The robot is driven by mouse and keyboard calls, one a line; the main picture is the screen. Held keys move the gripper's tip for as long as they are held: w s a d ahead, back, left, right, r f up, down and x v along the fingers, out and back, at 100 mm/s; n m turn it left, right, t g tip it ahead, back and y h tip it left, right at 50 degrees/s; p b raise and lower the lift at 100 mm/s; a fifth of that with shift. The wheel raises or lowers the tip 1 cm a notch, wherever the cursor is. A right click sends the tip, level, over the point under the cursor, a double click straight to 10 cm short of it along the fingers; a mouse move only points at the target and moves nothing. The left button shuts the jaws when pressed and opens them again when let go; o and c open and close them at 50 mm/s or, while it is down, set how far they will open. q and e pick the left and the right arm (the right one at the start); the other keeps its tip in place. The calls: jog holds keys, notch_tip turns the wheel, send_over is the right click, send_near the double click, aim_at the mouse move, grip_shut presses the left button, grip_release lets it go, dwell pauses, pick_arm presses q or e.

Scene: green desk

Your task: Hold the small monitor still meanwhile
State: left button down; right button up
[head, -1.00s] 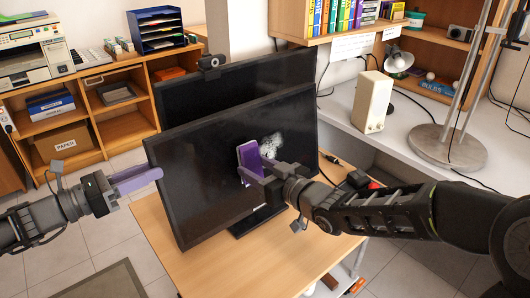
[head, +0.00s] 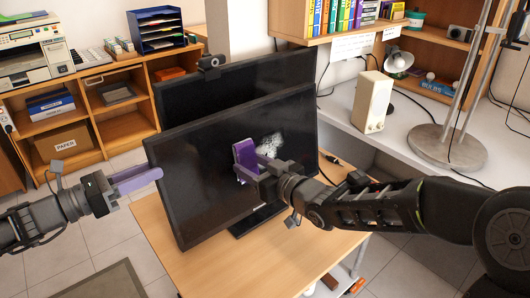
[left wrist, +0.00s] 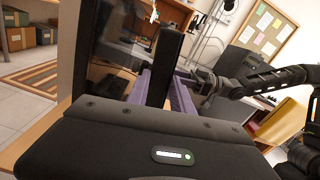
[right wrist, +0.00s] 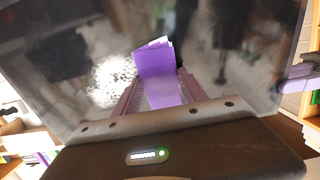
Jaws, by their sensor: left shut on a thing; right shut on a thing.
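The small monitor (head: 215,190) is the front dark screen, upright on its stand on the wooden desk (head: 215,265). My left gripper (head: 150,178) is shut on its left edge; in the left wrist view its purple fingers lie on either side of the monitor's dark edge (left wrist: 165,65). My right gripper (head: 252,168) is shut on a folded purple cloth (head: 243,152) in front of the screen. The cloth also shows in the right wrist view (right wrist: 160,75). A whitish smudge (head: 270,145) is on the screen beside the cloth. Whether the cloth touches the glass is hard to tell.
A larger monitor (head: 270,72) with a webcam (head: 210,62) stands close behind. A white speaker (head: 372,101) and a metal lamp base (head: 445,146) stand on the white counter at right. Cables lie at the monitor's right. The desk's front is clear.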

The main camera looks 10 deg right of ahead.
aim_at(284, 142)
jog(key=shift+w+d, duration=0.1)
jog(key=shift+w+d, duration=0.4)
jog(key=shift+d, duration=0.3)
jog(key=shift+w+d, duration=0.4)
jog(key=shift+d, duration=0.25)
jog(key=shift+w, duration=0.1)
jog(key=shift+w+d, duration=0.5)
jog(key=shift+d, duration=0.25)
jog(key=shift+w+d, duration=0.5)
jog(key=shift+d, duration=0.2)
jog(key=shift+d, duration=0.1)
jog(key=shift+w+d, duration=0.45)
jog(key=shift+d, duration=0.2)
jog(key=shift+w+d, duration=0.45)
jog(key=shift+d, duration=0.2)
jog(key=shift+w+d, duration=0.55)
jog(key=shift+d, duration=0.15)
jog(key=shift+w+d, duration=0.5)
jog(key=shift+d, duration=0.2)
